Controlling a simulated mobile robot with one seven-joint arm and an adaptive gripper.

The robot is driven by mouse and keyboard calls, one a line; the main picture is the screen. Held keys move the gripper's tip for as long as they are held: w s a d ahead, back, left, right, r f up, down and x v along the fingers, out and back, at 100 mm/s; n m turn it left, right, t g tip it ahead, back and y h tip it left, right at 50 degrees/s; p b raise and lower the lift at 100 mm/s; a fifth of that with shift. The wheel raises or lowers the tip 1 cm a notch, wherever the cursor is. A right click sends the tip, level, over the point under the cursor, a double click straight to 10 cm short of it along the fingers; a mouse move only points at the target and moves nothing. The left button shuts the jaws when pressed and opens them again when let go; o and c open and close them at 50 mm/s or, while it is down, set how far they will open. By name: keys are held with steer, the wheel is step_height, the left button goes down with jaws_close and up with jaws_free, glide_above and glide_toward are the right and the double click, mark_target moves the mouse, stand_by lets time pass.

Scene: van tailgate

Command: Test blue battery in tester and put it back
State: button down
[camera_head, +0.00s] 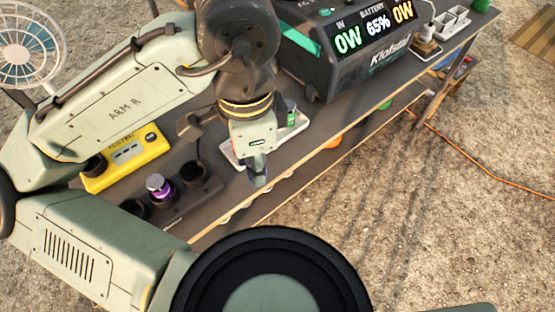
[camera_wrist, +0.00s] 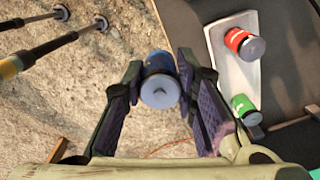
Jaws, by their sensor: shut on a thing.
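My gripper (camera_wrist: 160,66) is shut on the blue battery (camera_wrist: 158,62), its grey end facing the wrist camera. In the head view, my gripper (camera_head: 258,168) points down beside the front edge of the bench, and the blue battery (camera_head: 258,181) shows below it, apart from the tray. The yellow tester (camera_head: 125,160) lies on the bench to the left, partly covered by my arm. The white tray (camera_wrist: 222,62) holds a red battery (camera_wrist: 244,43) and a green battery (camera_wrist: 244,107). In the head view, the red one is hidden behind my gripper.
A dark holder (camera_head: 178,208) with round cups stands between tester and tray; a purple battery (camera_head: 160,187) sits in one cup, and other cups look empty. A large power station (camera_head: 345,60) stands behind. A fan (camera_head: 28,48) is at the far left. Gravel ground is in front.

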steer(key=w+a+p, duration=0.2)
steer(key=w+a, duration=0.1)
steer(key=a, duration=1.4)
steer(key=w+a+p, duration=0.2)
steer(key=w+a, duration=0.2)
steer(key=a, duration=1.3)
steer(key=shift+a, duration=0.15)
steer(key=shift+w, duration=0.1)
steer(key=shift+f, duration=1.05)
steer(key=shift+f, duration=0.45)
steer(key=shift+f+b, duration=0.35)
steer(key=shift+f, duration=0.75)
